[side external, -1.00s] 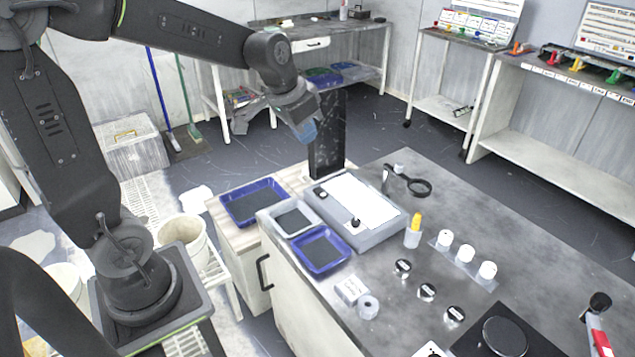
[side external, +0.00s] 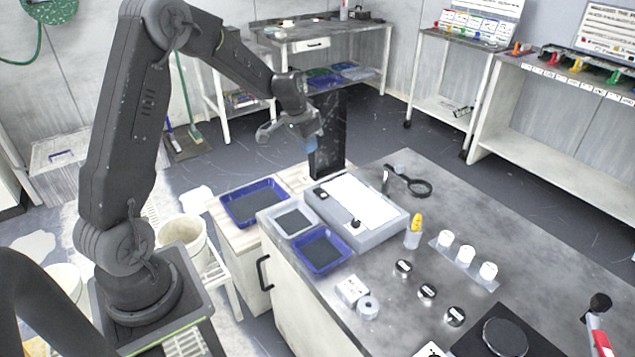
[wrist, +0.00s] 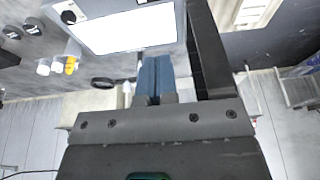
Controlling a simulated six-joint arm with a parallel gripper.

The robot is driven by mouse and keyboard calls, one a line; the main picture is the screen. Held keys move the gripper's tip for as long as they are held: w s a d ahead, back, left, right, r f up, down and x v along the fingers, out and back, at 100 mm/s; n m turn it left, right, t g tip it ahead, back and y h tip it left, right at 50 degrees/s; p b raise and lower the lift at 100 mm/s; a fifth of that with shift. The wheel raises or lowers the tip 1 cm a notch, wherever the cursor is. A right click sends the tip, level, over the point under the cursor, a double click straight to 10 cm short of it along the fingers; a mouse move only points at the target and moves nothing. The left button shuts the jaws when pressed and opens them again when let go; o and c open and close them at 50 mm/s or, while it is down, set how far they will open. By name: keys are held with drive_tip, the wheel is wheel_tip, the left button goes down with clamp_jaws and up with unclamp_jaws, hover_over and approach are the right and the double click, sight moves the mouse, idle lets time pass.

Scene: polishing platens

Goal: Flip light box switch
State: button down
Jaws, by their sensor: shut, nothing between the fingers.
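The light box (side external: 385,233) is a grey case with a bright white panel, lying on the near-left part of the bench. It has a small black control (side external: 320,193) at its left corner and another black knob (side external: 355,224) on its near edge; I cannot tell which is the switch or its position. My gripper (side external: 312,145) is shut and empty, above and behind the box, clear of it. In the wrist view the shut blue fingers (wrist: 155,78) point toward the light box (wrist: 95,8), whose panel and a black knob (wrist: 68,17) show at the top.
A black upright post (side external: 327,130) stands close beside my gripper. A magnifier (side external: 420,187) lies right of the box. A yellow-topped bottle (side external: 414,230), white-capped jars (side external: 466,254) and blue trays (side external: 320,250) are near it.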

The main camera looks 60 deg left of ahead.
sight(320, 189)
drive_tip(key=x, duration=0.8)
drive_tip(key=s+x, duration=0.1)
drive_tip(key=x, duration=0.4)
drive_tip(key=shift+f, duration=0.6)
drive_tip(key=shift+a+f, duration=0.1)
drive_tip(key=shift+f, duration=0.25)
drive_tip(key=shift+d+r, duration=0.3)
drive_tip(key=shift+d, duration=0.5)
